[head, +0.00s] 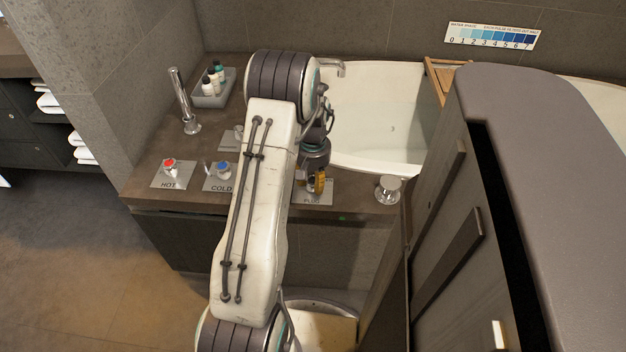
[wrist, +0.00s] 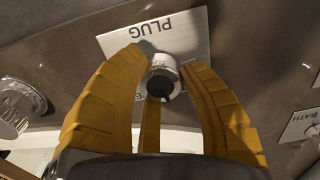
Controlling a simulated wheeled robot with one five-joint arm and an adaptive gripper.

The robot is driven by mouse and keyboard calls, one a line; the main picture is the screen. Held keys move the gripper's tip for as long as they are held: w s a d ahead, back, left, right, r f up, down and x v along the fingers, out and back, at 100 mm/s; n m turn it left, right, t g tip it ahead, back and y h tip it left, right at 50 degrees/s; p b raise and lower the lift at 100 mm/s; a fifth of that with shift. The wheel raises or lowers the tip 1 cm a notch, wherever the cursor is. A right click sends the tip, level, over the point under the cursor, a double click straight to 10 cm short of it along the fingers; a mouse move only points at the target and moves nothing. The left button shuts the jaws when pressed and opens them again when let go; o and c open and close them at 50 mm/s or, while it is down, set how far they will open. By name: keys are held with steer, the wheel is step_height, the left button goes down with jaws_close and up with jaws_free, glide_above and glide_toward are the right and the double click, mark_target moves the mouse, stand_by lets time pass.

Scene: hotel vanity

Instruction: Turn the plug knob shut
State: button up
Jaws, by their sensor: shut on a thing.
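The plug knob (wrist: 162,76) is a round metal knob with a dark centre, seen in the wrist view in front of a pale plate (wrist: 186,36) lettered PLUG. My gripper (wrist: 164,84) has yellow fingers on both sides of the knob and is shut on it. In the head view my gripper (head: 317,184) is over the PLUG plate (head: 313,198), and my arm and fingers hide the knob there. The knob's turn angle cannot be told.
The HOT knob (head: 170,165) and COLD knob (head: 223,169) stand to the left on the counter. A chrome knob (head: 388,188) stands to the right. The bathtub (head: 375,110) lies behind. A dark cabinet (head: 450,215) blocks the right side. A bottle tray (head: 212,97) sits at the back left.

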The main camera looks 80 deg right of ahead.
mark_target(313, 181)
steer(key=n, duration=0.5)
steer(key=shift+a+f, duration=0.2)
steer(key=shift+a, duration=0.05)
steer(key=shift+n, duration=0.4)
steer(key=o, duration=1.2)
steer(key=shift+s+d+r, duration=0.1)
steer(key=shift+d+r, duration=0.1)
steer(key=shift+r, duration=0.25)
step_height(313, 181, up, 11)
steer(key=shift+r, duration=0.2)
